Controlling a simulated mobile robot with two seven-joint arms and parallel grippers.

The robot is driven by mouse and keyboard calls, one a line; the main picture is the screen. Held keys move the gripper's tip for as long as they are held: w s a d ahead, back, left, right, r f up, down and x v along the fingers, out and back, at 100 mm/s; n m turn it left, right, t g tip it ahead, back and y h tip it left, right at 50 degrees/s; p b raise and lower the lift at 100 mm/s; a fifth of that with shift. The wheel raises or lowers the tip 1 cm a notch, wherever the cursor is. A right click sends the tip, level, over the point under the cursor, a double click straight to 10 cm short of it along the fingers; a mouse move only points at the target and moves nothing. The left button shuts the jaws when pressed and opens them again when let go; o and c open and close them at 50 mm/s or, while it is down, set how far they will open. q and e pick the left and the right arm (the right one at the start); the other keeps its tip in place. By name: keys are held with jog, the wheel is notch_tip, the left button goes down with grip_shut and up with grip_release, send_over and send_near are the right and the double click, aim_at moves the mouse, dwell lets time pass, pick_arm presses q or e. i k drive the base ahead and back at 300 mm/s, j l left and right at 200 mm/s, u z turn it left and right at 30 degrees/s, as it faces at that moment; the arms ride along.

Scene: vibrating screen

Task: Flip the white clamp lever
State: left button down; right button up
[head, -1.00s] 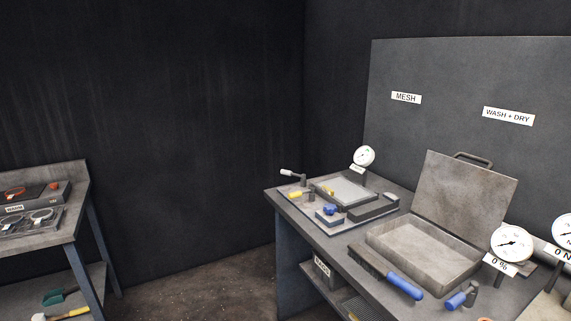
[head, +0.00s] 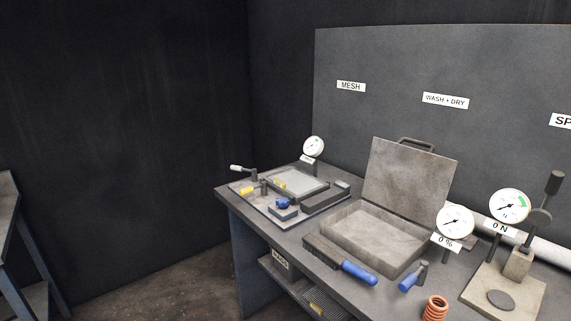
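The white clamp lever (head: 237,168) is at the far left end of the workbench, in the head view. Its white handle points left and sits on a dark post at the back left corner of the mesh fixture plate (head: 247,200). A yellow-handled part (head: 247,190) and a blue knob on a block (head: 284,204) are on the same plate. Neither of my grippers is in view.
The workbench (head: 235,207) also holds an open metal box (head: 345,235), a blue-handled brush (head: 358,272), a blue-handled lever (head: 410,280), an orange spring (head: 435,308) and dial gauges (head: 455,221). Another bench (head: 8,225) stands at the left edge. Open floor (head: 150,290) lies between.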

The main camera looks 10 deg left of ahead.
aim_at(233, 167)
jog(key=i+j+z, duration=0.45)
jog(key=j+z, duration=0.25)
jog(key=i+j+z, duration=0.15)
jog(key=j, duration=0.3)
jog(key=i+j+z, duration=0.15)
jog(key=j, duration=0.25)
jog(key=i+j, duration=0.1)
jog(key=j, duration=0.4)
jog(key=i+j, duration=0.15)
jog(key=j, duration=0.35)
jog(key=i+j+z, duration=0.1)
jog(key=j, duration=0.4)
jog(key=i+j, duration=0.1)
jog(key=j, duration=0.4)
jog(key=i+j, duration=0.1)
jog(key=j, duration=0.45)
jog(key=i+j+z, duration=0.1)
jog(key=j, duration=0.4)
